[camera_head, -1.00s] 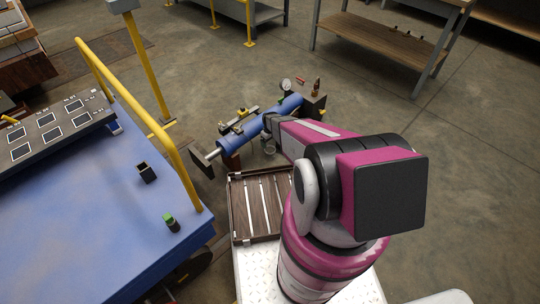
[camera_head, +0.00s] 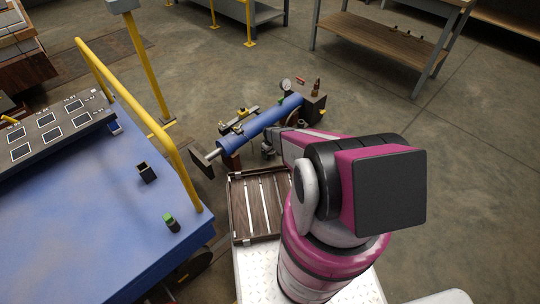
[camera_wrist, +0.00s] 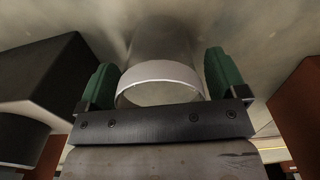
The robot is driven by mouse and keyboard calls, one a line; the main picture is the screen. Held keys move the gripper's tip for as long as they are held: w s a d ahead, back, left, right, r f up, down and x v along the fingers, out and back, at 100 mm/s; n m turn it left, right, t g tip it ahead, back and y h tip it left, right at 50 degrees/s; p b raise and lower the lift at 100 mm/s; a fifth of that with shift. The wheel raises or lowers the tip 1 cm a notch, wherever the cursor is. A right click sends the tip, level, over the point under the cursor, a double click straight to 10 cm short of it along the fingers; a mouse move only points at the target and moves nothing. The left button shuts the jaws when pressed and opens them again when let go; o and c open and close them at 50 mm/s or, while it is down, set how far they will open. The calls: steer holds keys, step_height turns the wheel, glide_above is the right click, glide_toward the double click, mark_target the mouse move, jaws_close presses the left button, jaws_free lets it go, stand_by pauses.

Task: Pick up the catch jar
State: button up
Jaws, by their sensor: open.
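The catch jar (camera_wrist: 160,40) is a clear, round vessel with a pale rim facing the camera in the wrist view. It lies between the two green finger pads of my gripper (camera_wrist: 161,78), with narrow gaps showing at the sides. My gripper is open around it. In the head view my gripper (camera_head: 268,149) is small, just below the blue pipe, and the jar cannot be made out clearly there.
A blue pipe (camera_head: 262,122) runs diagonally beside my gripper, with a pressure gauge (camera_head: 286,84) and a small bottle (camera_head: 317,87) beyond. A slatted tray (camera_head: 231,208) is nearer. A blue bench (camera_head: 80,240) with a yellow rail (camera_head: 125,90) stands left.

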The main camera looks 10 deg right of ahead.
steer(key=c, duration=1.1)
steer(key=shift+o, duration=0.2)
